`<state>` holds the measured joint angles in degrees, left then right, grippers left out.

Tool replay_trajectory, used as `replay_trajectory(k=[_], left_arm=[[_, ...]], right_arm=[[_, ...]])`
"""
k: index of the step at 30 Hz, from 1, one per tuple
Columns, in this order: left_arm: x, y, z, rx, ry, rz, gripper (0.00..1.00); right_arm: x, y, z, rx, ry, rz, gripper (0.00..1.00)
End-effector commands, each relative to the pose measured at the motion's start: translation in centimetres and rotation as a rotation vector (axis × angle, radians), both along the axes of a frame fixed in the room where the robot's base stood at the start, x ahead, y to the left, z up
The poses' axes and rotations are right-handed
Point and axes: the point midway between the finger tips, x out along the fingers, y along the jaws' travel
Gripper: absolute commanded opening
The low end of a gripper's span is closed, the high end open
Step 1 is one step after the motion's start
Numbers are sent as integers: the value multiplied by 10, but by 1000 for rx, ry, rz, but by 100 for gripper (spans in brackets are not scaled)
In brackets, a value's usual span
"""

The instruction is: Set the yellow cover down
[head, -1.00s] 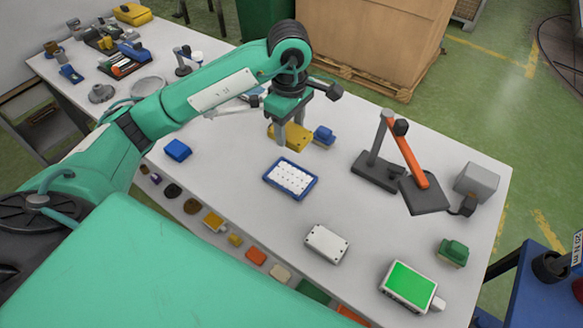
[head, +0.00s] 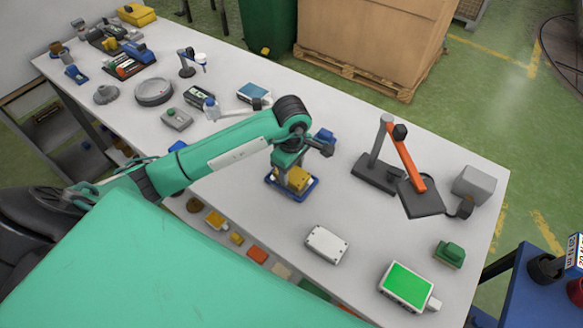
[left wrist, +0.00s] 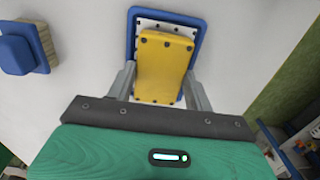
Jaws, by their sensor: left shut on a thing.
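The yellow cover (left wrist: 163,68) is a flat yellow block with dark dots near its edges. In the left wrist view it sits between the two fingers of my left gripper (left wrist: 160,90), which is shut on it. In the head view the cover (head: 298,178) is at my left gripper (head: 290,181), over the blue-rimmed tray (head: 273,179) with its white inside. The tray's blue rim (left wrist: 131,45) also shows around the cover in the left wrist view. I cannot tell whether the cover touches the tray. My right gripper is not in view.
A blue-topped block (left wrist: 20,52) is beside the tray. A white plate (head: 326,244) lies in front, with a green-screened box (head: 408,287) at the right. A stand with an orange arm (head: 404,157) rises to the right. Bare table lies between them.

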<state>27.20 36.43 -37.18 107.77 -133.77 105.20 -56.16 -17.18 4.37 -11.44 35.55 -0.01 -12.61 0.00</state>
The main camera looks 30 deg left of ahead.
Motion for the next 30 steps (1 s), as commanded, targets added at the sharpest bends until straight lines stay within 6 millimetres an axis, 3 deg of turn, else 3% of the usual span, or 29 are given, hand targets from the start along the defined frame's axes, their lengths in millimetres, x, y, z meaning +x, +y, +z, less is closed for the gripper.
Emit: replay_trajectory(k=[12,13,16,28,30], left_arm=[[0,0,-11,1,-3,0,21],[0,0,-11,0,-2,0,54],[0,0,-9,0,-2,0,74],[0,0,-4,0,-1,1,74],[1,0,1,0,-5,-1,74]], right_arm=[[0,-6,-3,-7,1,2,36],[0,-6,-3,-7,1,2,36],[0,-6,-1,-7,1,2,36],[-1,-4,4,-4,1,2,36],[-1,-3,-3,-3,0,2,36]])
